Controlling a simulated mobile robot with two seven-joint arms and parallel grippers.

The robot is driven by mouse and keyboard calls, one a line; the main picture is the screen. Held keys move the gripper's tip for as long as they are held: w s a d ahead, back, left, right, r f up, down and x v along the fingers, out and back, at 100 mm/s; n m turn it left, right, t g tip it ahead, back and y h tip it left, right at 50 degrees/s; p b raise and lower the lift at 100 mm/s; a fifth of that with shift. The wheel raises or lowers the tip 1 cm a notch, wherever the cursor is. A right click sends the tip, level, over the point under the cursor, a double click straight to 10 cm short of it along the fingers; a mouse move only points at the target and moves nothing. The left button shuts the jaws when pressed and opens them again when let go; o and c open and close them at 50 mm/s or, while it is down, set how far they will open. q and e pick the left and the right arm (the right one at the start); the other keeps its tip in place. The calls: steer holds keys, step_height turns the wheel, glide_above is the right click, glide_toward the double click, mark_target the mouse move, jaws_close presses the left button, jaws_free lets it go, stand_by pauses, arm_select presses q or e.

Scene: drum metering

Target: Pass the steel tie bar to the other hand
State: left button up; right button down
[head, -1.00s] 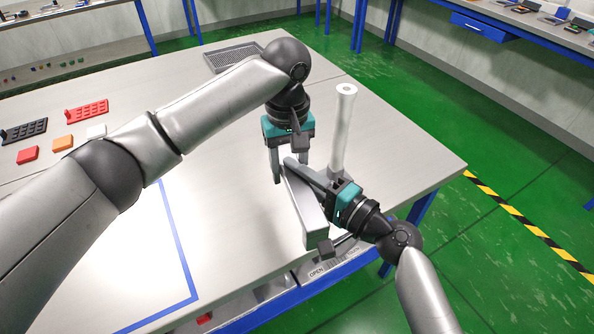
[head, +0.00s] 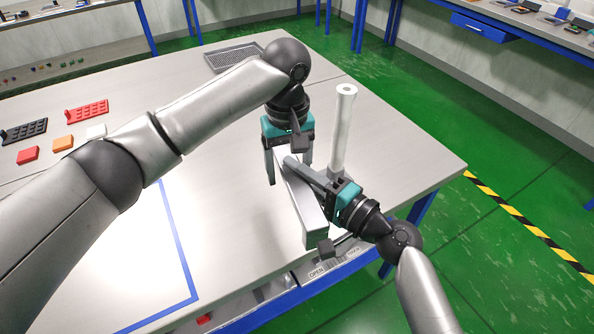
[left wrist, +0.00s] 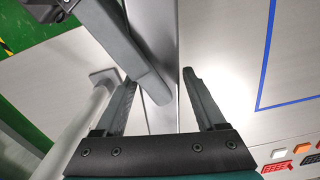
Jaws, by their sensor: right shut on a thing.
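The steel tie bar (head: 302,208) is a long grey bar held above the table, slanting from under my left gripper toward the near edge. It also shows in the left wrist view (left wrist: 153,30). My right gripper (head: 308,203) is shut on it, coming from the right; one finger lies along the bar near its far end. My left gripper (head: 289,168) points down over the bar's far end. Its fingers stand apart on either side, and in the left wrist view (left wrist: 160,95) gaps show between them and the bar. The bar's far end is partly hidden.
A white upright post (head: 342,130) stands on the table (head: 235,220) close behind my right gripper. A grey mesh tray (head: 232,56) lies at the back. Red, orange, white and black pieces sit at the left.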

arm_select(q)
steer(key=shift+o, duration=0.7)
